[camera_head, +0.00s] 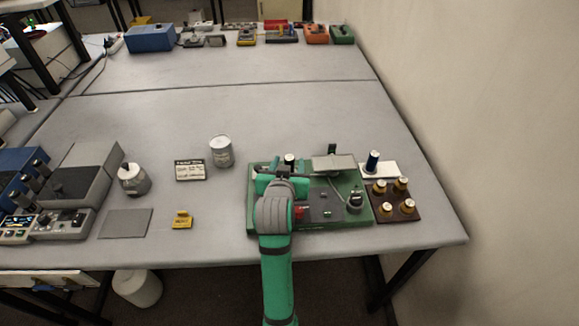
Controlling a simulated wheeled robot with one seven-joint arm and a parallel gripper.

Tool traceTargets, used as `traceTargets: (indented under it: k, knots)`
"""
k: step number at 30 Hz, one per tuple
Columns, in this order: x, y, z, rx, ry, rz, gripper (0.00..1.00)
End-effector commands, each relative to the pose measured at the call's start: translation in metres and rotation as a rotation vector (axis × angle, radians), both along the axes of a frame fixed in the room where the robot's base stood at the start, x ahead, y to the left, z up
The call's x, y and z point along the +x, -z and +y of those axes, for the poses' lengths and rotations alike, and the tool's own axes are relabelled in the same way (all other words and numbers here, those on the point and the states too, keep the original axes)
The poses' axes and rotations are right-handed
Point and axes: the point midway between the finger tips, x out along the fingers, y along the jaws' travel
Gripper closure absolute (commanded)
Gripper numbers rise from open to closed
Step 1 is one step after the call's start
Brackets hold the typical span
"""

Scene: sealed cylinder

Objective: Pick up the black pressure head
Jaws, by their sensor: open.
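My arm reaches in from the bottom edge, and my gripper (270,183) is over the left part of a green base plate (258,221). It is open, but its fingertips are small and partly covered by my wrist. Another dark round piece (355,198) sits at the plate's right side. I cannot tell for certain which dark piece is the black pressure head. I see nothing held in my gripper.
A grey plate (333,163) is raised at the base's back. A metal can (221,151), a label card (190,170) and a yellow piece (181,219) stand left. The table's middle is clear.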

Motion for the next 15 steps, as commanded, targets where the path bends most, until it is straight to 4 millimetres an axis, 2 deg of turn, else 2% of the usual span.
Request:
traceTargets:
  k: [6, 14, 15]
  knots:
    - [0.021, 0.009, -0.002, 0.001, 0.0, 0.0, 0.54]
    - [0.022, 0.009, -0.002, 0.001, 0.0, 0.0, 0.54]
    - [0.022, 0.009, -0.002, 0.001, 0.0, 0.0, 0.63]
